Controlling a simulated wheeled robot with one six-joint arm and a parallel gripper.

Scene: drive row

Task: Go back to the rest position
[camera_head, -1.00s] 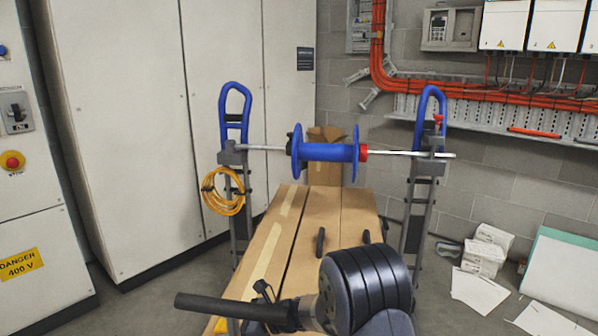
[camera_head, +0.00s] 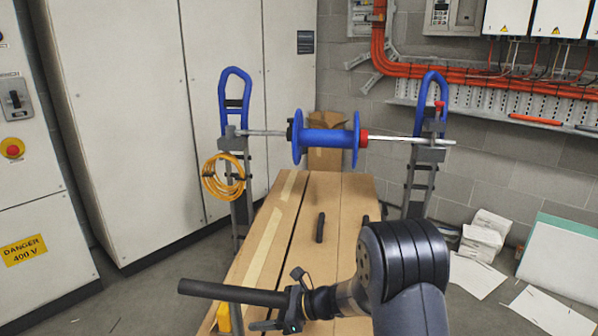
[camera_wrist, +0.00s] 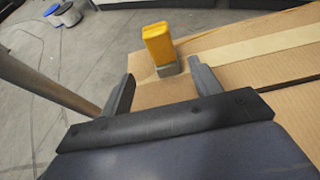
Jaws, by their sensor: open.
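My gripper (camera_wrist: 160,78) is open and empty, its two fingers apart in the wrist view. In the head view it is low at the front, over the near end of the cardboard boxes, and its fingers are hard to make out. A yellow block with a grey end (camera_wrist: 157,43) lies just beyond the fingertips in the wrist view, near the box edge, apart from the fingers as far as I can tell. A sliver of yellow shows at the near left box corner in the head view. My arm is bent, with its dark elbow at lower right.
Flat cardboard boxes (camera_head: 270,255) run down the middle. Behind stands a blue reel (camera_head: 328,139) on a bar between two blue-topped stands. A yellow cable coil (camera_head: 222,178) hangs on the left stand. A black piece (camera_head: 320,228) lies on the boxes. Papers (camera_head: 478,275) litter the right floor.

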